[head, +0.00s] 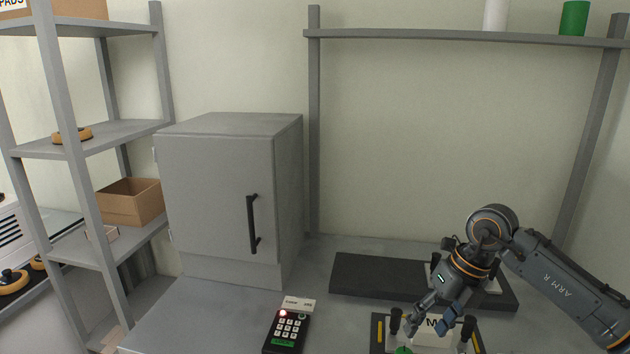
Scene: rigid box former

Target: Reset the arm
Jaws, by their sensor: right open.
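My right arm (565,287) comes in from the right edge, bent downward over the bench. I cannot tell whether the fingers touch the block. A green part (403,350) shows at the bottom edge. My left gripper is out of view.
A dark slab (370,275) lies behind the arm. A keypad device (287,330) with a red light stands left of the fixture. A closed grey cabinet (215,200) and a shelf rack (85,150) are at left. An overhead shelf (450,36) holds white and green cylinders.

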